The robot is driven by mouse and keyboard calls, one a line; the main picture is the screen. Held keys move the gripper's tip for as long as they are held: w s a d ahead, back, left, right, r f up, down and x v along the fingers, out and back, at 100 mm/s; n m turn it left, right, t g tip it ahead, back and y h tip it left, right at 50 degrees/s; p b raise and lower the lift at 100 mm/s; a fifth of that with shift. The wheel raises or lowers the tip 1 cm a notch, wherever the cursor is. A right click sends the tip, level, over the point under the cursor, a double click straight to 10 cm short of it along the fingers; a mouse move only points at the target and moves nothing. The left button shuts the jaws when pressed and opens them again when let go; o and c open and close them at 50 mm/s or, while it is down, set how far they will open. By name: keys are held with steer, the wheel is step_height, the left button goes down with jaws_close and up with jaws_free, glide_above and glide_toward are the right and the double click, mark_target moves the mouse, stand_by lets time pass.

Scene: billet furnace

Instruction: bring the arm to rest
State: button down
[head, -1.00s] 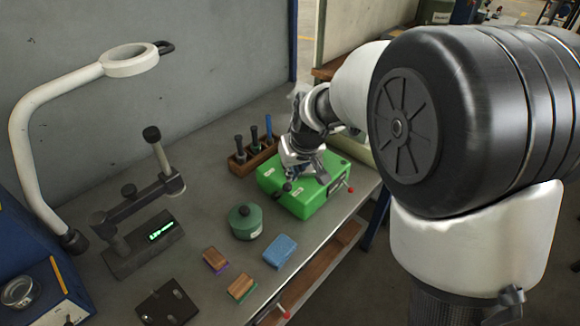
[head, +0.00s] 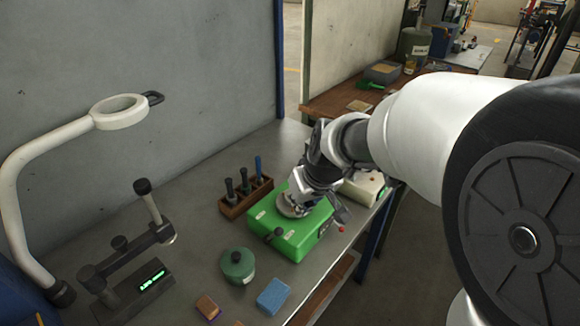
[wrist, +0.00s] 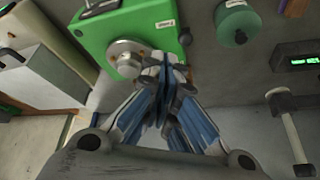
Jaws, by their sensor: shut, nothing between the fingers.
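My gripper (wrist: 166,72) shows in the wrist view with its fingers together and nothing between them. The fingertips appear beside the round grey disc (wrist: 125,58) on the green box (wrist: 98,32); I cannot tell whether they touch it. In the head view my arm reaches in from the right and its end is low over the green box (head: 262,228). The fingertips are hard to make out there, and the arm hides part of the box.
A wooden holder (head: 233,208) with upright tools stands behind the box. A green round container (head: 238,266), blue block (head: 273,296) and digital-display stand (head: 140,292) are left. A cream box (head: 362,189) stands close right. A ring lamp (head: 122,112) overhangs the left.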

steer(key=s+d+r+m, duration=0.1)
steer(key=s+d+r, duration=0.1)
steer(key=s, duration=0.6)
steer(key=s+d+r+m+h, duration=0.1)
steer(key=s+d+r, duration=0.1)
steer(key=s, duration=0.6)
steer(key=s+d+r+m, duration=0.1)
steer(key=s+d+r, duration=0.1)
steer(key=s, duration=0.7)
steer(key=shift+d+r+h, duration=0.15)
steer(key=shift+d+h, duration=0.25)
steer(key=shift+d, duration=0.25)
